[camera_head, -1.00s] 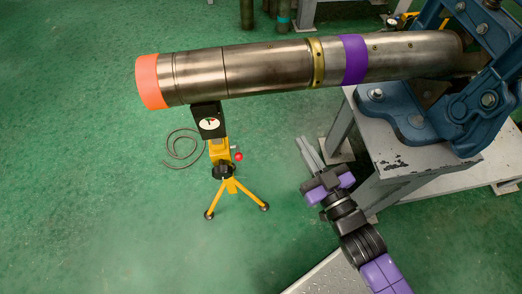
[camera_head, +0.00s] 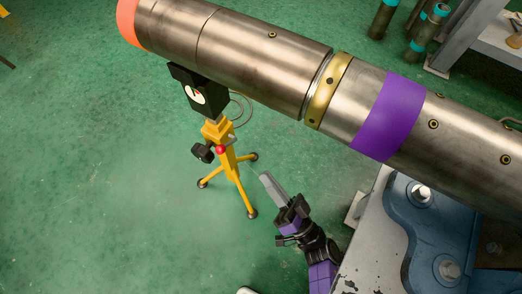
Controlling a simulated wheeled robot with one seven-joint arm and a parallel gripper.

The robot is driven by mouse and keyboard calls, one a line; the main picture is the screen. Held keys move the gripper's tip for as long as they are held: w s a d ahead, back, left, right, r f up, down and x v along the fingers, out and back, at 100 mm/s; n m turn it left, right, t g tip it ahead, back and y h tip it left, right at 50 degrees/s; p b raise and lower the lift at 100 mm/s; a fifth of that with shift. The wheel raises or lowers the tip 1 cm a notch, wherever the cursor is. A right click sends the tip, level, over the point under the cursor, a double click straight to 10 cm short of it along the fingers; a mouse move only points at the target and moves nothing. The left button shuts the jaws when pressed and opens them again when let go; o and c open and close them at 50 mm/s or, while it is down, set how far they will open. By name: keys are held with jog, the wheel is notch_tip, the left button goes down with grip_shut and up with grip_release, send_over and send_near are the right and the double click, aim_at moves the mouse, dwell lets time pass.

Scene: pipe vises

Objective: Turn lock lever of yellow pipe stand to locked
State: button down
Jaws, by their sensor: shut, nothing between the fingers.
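The yellow pipe stand (camera_head: 226,160) stands on three legs on the green floor, left of centre, under the pipe (camera_head: 265,50). A black head with a round white dial (camera_head: 194,94) tops it, close under the pipe. The lock lever shows as a small red ball (camera_head: 220,149) on the stand's upper post, beside a black knob (camera_head: 203,152). I cannot tell from its small size how the lever is turned. My gripper (camera_head: 266,177) is shut and empty. It appears right of the stand and lower than the red ball in the picture, apart from the stand.
The blue vise (camera_head: 425,240) on its grey bench (camera_head: 362,255) fills the lower right. The pipe runs across the top, with an orange end, a brass ring (camera_head: 328,90) and a purple band (camera_head: 390,115). Open green floor lies left of the stand.

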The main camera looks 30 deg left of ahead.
aim_at(225, 151)
jog(key=w+a+r+b, duration=0.2)
jog(key=a, duration=0.9)
jog(key=shift+b, duration=0.3)
jog(key=shift+w+a, duration=0.1)
jog(key=shift+f, duration=0.15)
jog(key=f+n+g+b, duration=0.1)
jog(key=b, duration=0.1)
jog(key=s+f+n+g+y+b, duration=0.1)
jog(key=n+b, duration=0.1)
jog(key=shift+n+y+b, duration=0.3)
jog(key=n+g+b, duration=0.1)
jog(key=f+n+g+y+b, duration=0.1)
jog(key=n, duration=0.1)
jog(key=s+n+g+b, duration=0.1)
jog(key=n, duration=0.1)
jog(key=shift+f+y+b, duration=0.25)
jog(key=shift+y+b, duration=0.05)
jog(key=shift+b, duration=0.05)
